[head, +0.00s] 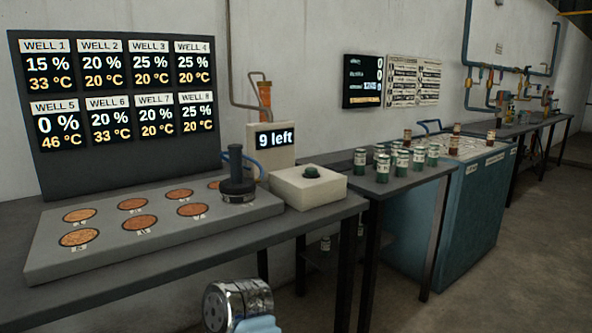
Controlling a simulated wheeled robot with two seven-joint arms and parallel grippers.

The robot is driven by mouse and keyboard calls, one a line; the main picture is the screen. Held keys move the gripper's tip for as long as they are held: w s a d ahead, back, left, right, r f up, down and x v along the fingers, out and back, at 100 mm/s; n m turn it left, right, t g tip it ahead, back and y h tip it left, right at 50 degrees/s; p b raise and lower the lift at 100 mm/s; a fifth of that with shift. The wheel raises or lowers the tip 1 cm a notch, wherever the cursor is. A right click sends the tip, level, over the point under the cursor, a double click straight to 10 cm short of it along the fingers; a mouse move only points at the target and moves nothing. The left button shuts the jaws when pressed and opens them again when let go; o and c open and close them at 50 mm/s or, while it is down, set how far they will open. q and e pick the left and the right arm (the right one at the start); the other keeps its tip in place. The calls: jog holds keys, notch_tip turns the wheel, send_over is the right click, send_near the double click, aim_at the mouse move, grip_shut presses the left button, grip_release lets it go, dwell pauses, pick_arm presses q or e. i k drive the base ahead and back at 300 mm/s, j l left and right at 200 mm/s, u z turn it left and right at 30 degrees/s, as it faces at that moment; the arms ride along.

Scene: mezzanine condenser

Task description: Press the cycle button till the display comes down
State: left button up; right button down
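The cycle button (312,171) is a dark green knob on top of a cream box (307,190) at the table's right end. Nothing touches it. Behind it a small display (275,139) on a cream housing reads "9 left". A large dark board (110,190) at the left shows wells 1 to 8 with percentages and temperatures; well 5 reads 0 % and 46 °C. Only a silver and blue part of one of my arms shows at the bottom, below and in front of the table. No gripper fingers are in view.
A grey plate (170,238) with several copper discs lies on the table, left of the button box. A black handled cylinder (237,185) stands at its right end. Green jars (383,170) stand on another table to the right, beside a teal tank (470,225). The floor at right is clear.

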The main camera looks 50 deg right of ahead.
aim_at(310, 171)
jog(key=k+l, duration=0.75)
jog(key=l, duration=0.25)
